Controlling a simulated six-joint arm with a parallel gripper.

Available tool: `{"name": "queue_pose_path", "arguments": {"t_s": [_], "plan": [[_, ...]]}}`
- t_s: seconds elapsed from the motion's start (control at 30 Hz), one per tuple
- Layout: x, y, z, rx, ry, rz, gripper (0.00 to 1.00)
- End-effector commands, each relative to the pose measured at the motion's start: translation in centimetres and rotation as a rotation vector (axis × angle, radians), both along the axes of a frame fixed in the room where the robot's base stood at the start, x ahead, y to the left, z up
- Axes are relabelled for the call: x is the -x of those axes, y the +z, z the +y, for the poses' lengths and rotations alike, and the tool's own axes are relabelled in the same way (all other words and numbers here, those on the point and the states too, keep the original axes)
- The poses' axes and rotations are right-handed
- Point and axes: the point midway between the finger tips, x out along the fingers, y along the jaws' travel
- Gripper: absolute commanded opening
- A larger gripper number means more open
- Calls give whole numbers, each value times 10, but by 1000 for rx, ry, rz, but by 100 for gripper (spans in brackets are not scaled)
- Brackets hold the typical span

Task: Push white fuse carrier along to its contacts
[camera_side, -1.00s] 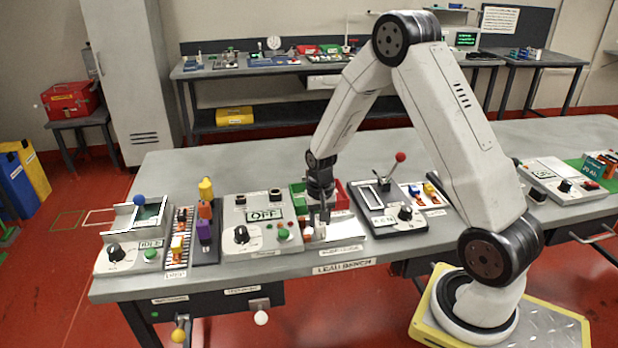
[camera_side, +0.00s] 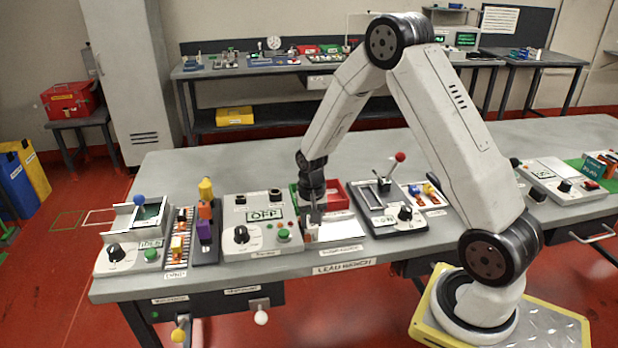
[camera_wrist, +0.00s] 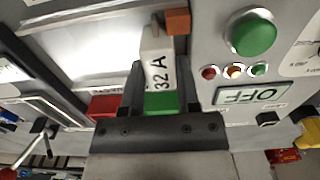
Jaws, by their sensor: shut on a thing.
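The white fuse carrier (camera_wrist: 156,52), marked 32 A, stands between my gripper's fingers in the wrist view. My gripper (camera_wrist: 151,85) is shut on it. The carrier's far end is beside a small orange-brown block (camera_wrist: 178,22) next to the grey OFF unit; whether they touch is unclear. In the side view my gripper (camera_side: 313,220) is low at the right edge of that unit (camera_side: 258,236), over the pale plate. The carrier is small and partly hidden there, and its contacts cannot be made out.
The unit has a green button (camera_wrist: 252,32) and small lamps close to the carrier. A red tray (camera_side: 336,197) lies behind my gripper. A panel with a red-knobbed lever (camera_side: 400,157) stands to the right. The bench's back strip is clear.

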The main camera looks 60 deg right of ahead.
Motion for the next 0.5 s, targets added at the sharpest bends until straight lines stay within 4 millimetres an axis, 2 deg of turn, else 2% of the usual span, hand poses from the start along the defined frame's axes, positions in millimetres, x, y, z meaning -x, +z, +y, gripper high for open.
{"name": "queue_pose_path", "arguments": {"t_s": [0.4,0.43,0.5], "plan": [[-7,0,6,0,0,-1,0],[-7,0,6,0,-1,-1,47],[-7,0,6,0,0,-1,69]]}}
